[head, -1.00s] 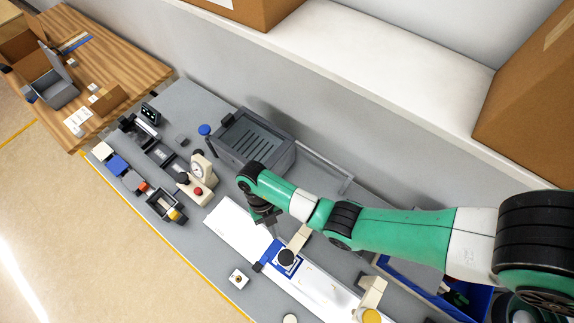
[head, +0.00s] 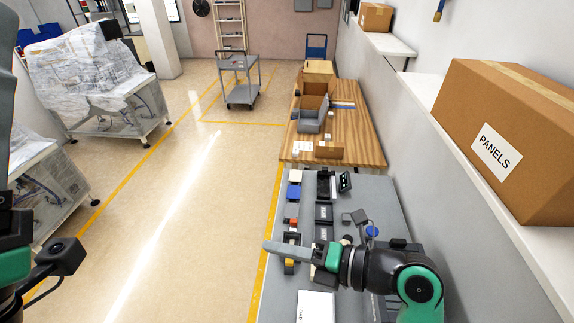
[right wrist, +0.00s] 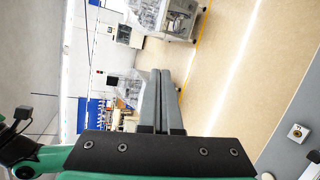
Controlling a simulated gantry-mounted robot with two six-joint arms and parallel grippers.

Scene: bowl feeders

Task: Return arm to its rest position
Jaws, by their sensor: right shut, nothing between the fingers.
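My right arm is black and green and comes up from the bottom right of the head view. Its right gripper (head: 268,246) points left, with its grey fingers raised over the grey bench (head: 380,205). In the right wrist view the two grey fingers (right wrist: 162,72) lie together, shut and empty.
Small parts and fixtures (head: 294,192) line the bench, partly hidden by my right arm. A wooden table (head: 362,130) with boxes stands beyond. A shelf with a PANELS carton (head: 515,130) runs along the right. Open floor (head: 190,230) lies left of the bench.

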